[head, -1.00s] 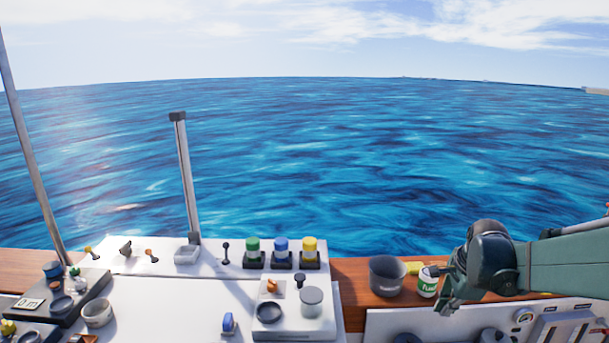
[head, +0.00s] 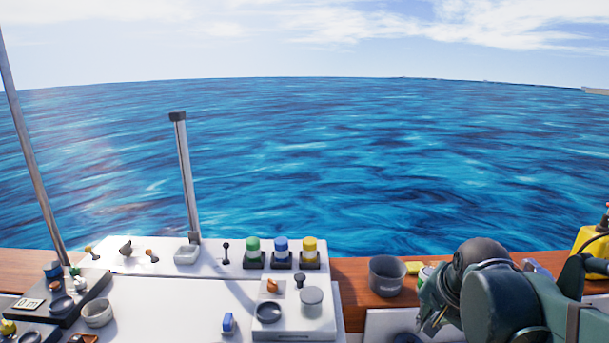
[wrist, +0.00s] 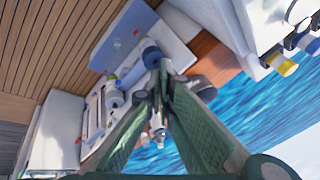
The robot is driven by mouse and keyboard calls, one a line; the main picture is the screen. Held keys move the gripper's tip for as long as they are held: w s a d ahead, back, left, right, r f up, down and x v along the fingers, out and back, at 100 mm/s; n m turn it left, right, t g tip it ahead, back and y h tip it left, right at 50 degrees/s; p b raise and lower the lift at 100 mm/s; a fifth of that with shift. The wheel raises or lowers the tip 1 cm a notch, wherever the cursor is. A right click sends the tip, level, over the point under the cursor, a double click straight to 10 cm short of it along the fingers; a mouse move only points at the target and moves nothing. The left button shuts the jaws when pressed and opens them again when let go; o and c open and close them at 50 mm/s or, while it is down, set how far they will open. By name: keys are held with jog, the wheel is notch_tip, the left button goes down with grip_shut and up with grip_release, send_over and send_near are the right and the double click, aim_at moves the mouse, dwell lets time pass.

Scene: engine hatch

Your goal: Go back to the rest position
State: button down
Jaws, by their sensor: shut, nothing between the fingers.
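My gripper shows in the wrist view (wrist: 163,88), where its two green fingers come together at the tips with nothing between them. In the head view my green arm comes in at the lower right, and the gripper (head: 432,318) hangs down in front of the wooden ledge.
A white can is mostly hidden behind my wrist. Green, blue (head: 281,250) and yellow-capped containers stand on the white console (head: 140,262). A yellow object (head: 592,240) is at right.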

jog(key=s+a+n+t, duration=0.2)
jog(key=s+a+n, duration=0.5)
jog(key=s+n, duration=0.2)
jog(key=shift+s+r+n, duration=0.2)
jog(key=shift+s+n, duration=0.1)
jog(key=shift+s, duration=0.7)
